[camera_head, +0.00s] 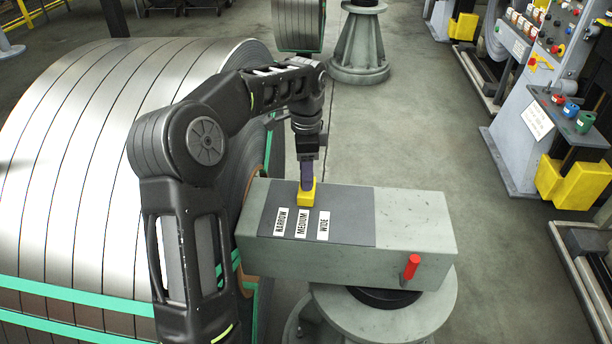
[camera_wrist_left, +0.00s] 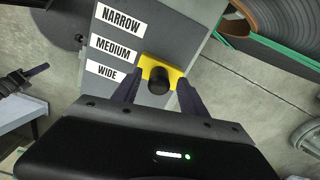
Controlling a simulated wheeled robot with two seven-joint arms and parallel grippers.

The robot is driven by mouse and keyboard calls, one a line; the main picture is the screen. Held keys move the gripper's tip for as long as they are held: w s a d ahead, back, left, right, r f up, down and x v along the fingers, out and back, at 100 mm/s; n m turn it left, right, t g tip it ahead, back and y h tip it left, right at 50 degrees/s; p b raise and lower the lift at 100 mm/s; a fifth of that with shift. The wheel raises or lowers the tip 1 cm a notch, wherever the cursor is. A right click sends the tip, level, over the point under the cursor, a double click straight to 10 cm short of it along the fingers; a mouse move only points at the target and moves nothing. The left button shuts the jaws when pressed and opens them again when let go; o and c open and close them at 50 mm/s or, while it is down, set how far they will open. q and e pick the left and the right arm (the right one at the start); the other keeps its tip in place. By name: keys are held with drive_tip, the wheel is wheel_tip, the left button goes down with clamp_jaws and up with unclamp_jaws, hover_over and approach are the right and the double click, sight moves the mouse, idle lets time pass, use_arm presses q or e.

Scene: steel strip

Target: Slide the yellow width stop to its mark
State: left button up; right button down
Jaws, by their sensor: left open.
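The yellow width stop (camera_head: 307,194) stands on the dark grey plate of the beam, just behind the labels. In the left wrist view the stop (camera_wrist_left: 174,76) shows a black round knob. It is about in line with the MEDIUM label (camera_head: 302,224), between NARROW (camera_head: 280,221) and WIDE (camera_head: 323,226). My left gripper (camera_head: 306,178) comes down over the stop. In the left wrist view its open fingers (camera_wrist_left: 160,92) lie either side of the stop; contact is unclear. A dark part at that view's left edge looks like my right gripper (camera_wrist_left: 38,70); its jaws are unclear.
A large strapped steel coil (camera_head: 80,150) stands left of the beam (camera_head: 425,225). A red handle (camera_head: 411,266) sticks out of the beam's front. A control console (camera_head: 545,90) stands at the right. The floor between is clear.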

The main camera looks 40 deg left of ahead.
use_arm(q)
wheel_tip(320, 180, up, 3)
drive_tip(key=shift+f, duration=0.1)
wheel_tip(320, 180, up, 4)
drive_tip(key=shift+f+p, duration=0.2)
drive_tip(key=shift+p, duration=0.65)
drive_tip(key=shift+f, duration=0.1)
